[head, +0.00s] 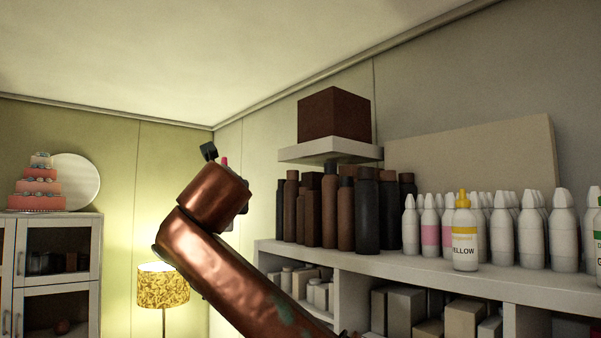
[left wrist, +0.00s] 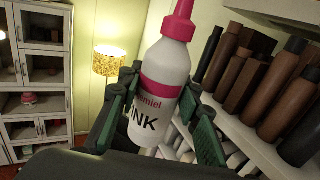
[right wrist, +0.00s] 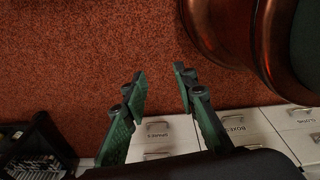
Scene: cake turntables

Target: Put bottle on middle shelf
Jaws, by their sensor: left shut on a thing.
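A white bottle (left wrist: 162,85) with a pink cap and pink label band, lettered partly "INK", is held upright or slightly tilted in my left gripper (left wrist: 160,98) in the left wrist view. The green finger pads sit on either side of it. In the head view my left gripper (head: 218,160) is mostly hidden behind my copper wrist; only a bit of pink cap (head: 224,161) shows. The shelf unit (head: 420,277) stands to the right of it, with bottles on its upper board and boxes below. My right gripper (right wrist: 165,82) is open and empty above the red carpet.
Dark brown and black bottles (head: 330,210) crowd the shelf's left end; white bottles and a yellow one (head: 465,235) stand further right. A small wall shelf (head: 330,150) with a brown box hangs above. A lamp (head: 163,288) and cabinet (head: 58,225) stand left. Labelled drawers (right wrist: 235,130) lie below my right gripper.

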